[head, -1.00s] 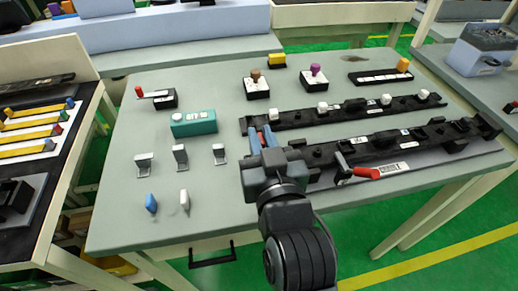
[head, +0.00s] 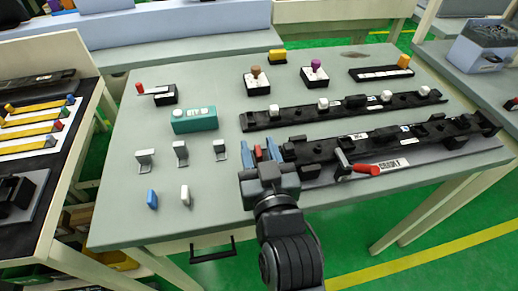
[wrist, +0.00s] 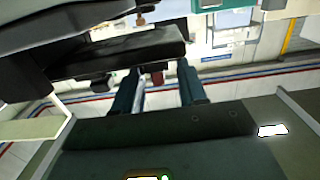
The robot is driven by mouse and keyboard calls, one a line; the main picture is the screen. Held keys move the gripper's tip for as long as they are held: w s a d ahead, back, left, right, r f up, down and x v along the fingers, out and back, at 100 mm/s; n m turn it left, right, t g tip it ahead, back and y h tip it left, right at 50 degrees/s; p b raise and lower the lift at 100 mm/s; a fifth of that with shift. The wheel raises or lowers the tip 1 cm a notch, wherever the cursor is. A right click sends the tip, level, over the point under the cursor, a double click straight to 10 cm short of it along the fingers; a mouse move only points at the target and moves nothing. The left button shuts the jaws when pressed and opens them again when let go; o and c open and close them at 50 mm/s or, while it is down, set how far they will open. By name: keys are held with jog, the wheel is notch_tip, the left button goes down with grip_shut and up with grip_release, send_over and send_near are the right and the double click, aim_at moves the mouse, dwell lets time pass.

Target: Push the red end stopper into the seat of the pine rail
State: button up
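My gripper (head: 266,151) is low over the table, at the left end of the front dark rail (head: 385,143). Its two blue fingers stand apart. The red end stopper (head: 261,153) shows between them; a dark red piece (wrist: 157,77) also shows between the fingers in the wrist view, with a visible gap on each side. I cannot tell whether the fingers touch it. The stopper appears left of the rail end, apart from it. A second dark rail (head: 290,117) lies behind. I cannot tell by colour which rail is pine.
A clamp with a red handle (head: 366,169) stands at the front rail. Metal brackets (head: 180,152), a blue peg (head: 152,199) and a white peg (head: 185,195) stand at the left. A teal box (head: 194,119) is behind them.

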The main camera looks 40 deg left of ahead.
jog(key=shift+s+d, duration=0.35)
jog(key=shift+d, duration=0.05)
jog(key=b+v, duration=0.2)
jog(key=v, duration=0.9)
jog(key=shift+b, duration=0.4)
jog(key=s+d+f+m+t+h, duration=0.1)
jog(key=s+d+f+m+h, duration=0.1)
jog(key=d, duration=0.5)
jog(key=s+d+f+m+t+h, duration=0.1)
jog(key=s+d+f+m+h, duration=0.15)
jog(key=d, duration=0.35)
jog(key=s+d+f+m+t+h, duration=0.1)
jog(key=d+f+m+h, duration=0.1)
jog(key=d, duration=0.5)
jog(key=s+d+r+m+h, duration=0.3)
jog(key=s+d+h, duration=0.4)
jog(key=s+d, duration=0.7)
jog(key=shift+s+r+t, duration=0.3)
jog(key=shift+s+r, duration=0.2)
jog(key=shift+s, duration=0.1)
jog(key=shift+m, duration=0.25)
